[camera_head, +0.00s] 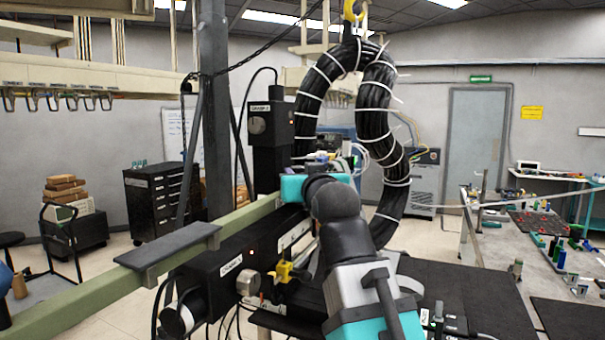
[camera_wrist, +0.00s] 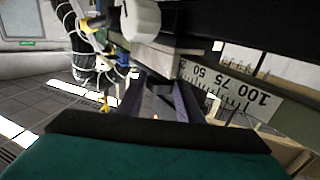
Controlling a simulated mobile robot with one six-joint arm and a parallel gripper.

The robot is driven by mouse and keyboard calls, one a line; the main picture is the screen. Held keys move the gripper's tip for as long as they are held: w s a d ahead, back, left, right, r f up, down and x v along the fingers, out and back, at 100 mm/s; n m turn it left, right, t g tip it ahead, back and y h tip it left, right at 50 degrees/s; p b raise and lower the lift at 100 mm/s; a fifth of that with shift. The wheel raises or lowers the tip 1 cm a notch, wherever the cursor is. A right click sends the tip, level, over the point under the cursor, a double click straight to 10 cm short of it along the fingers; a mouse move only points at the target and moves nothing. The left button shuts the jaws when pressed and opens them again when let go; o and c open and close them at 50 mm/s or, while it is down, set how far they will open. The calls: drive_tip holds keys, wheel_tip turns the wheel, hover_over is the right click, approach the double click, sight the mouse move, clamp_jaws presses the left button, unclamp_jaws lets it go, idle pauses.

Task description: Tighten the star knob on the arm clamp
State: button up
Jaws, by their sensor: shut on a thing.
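My arm rises from the bottom of the head view to the teal wrist (camera_head: 305,188) beside the green beam. In the wrist view the two dark fingers of my gripper (camera_wrist: 164,96) close in on a small dark piece (camera_wrist: 158,86) under the beam. It appears to be the star knob, but its lobes are not clear. The arm clamp cannot be made out clearly around it. A white scale plate (camera_wrist: 225,88) marked 50, 75 and 100 lies right of the fingers.
The long green beam (camera_head: 85,270) crosses the left. A thick black cable bundle (camera_head: 375,110) hangs close behind my wrist. A black box (camera_head: 270,130) on the column and a yellow fitting (camera_head: 283,272) are close by. A cluttered bench (camera_head: 548,290) stands right.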

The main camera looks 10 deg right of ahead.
drive_tip(key=shift+f, duration=0.1)
drive_tip(key=o, duration=1)
drive_tip(key=shift+o, duration=0.2)
